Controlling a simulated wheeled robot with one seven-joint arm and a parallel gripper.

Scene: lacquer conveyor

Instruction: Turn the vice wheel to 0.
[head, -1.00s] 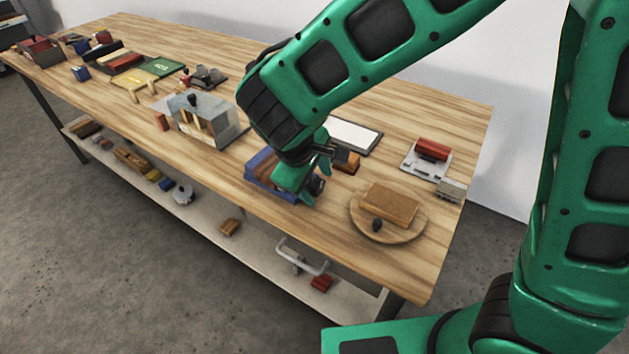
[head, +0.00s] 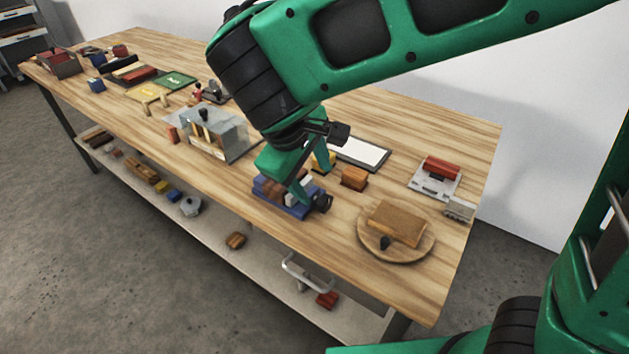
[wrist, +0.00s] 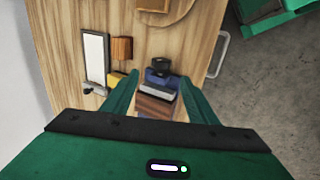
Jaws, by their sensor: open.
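A blue vice-like fixture (head: 296,212) sits near the front edge of the bench, holding brown wooden pieces and a pale grey block. A dark round part at its right end (head: 322,203) looks like the wheel; no number or mark on it is readable. In the wrist view the blue body (wrist: 150,82) and the dark part (wrist: 162,67) show between my fingers. My gripper (head: 308,181) is open and empty, pointing down over the fixture, and hides part of it. In the wrist view its fingers (wrist: 158,92) are spread to either side. I cannot tell whether they touch anything.
A round wooden board (head: 420,247) with a wooden block lies to the right. A small brown block (head: 354,178) and a white-faced panel (head: 360,152) lie behind. Bare bench lies between the panel and the grey plate with a red roller (head: 440,168).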

